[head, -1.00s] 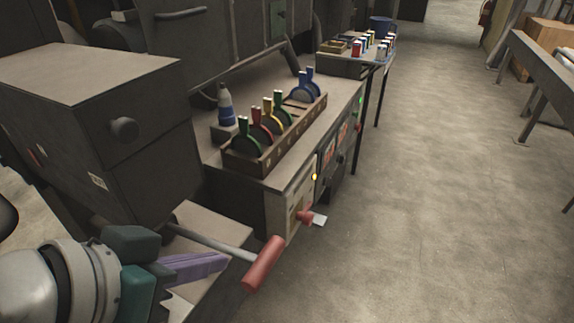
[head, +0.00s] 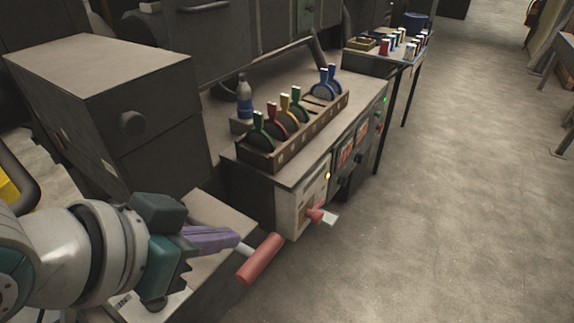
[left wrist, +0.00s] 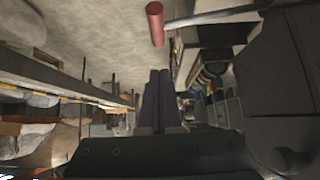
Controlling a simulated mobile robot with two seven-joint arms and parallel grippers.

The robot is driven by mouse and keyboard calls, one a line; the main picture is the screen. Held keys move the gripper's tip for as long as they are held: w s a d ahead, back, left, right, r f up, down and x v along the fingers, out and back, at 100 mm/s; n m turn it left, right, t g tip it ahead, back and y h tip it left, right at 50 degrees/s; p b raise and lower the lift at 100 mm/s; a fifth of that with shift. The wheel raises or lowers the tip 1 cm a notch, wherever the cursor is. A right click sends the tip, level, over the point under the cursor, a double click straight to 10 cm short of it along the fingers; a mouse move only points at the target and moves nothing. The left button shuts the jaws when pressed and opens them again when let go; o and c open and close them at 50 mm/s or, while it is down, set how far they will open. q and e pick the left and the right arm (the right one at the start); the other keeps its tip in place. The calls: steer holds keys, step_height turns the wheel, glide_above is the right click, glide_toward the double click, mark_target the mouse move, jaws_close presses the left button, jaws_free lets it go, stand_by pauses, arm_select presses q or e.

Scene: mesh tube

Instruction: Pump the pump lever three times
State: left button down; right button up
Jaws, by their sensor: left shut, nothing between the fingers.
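The pump lever has a red cylindrical handle (head: 260,259) on a grey rod, low in the middle of the head view. In the left wrist view the red handle (left wrist: 155,24) is at the top, with its rod running to the right. My left gripper (head: 238,238) comes in from the left with its purple fingers shut and empty. In the head view its fingertips overlap the rod just left of the red handle and hide part of it. Whether they touch the rod cannot be told. My right gripper is not in view.
A dark box with a knob (head: 132,123) stands behind my left arm. The floor (head: 440,220) at right is clear.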

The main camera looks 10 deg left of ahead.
mark_target(263, 249)
arm_select(q)
steer(key=b+x, duration=0.1)
steer(key=x, duration=0.5)
steer(key=shift+f+b, duration=0.45)
steer(key=shift+f, duration=1.45)
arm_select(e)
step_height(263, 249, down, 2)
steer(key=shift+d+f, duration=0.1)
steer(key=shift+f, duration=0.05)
arm_select(q)
steer(key=shift+f, duration=0.1)
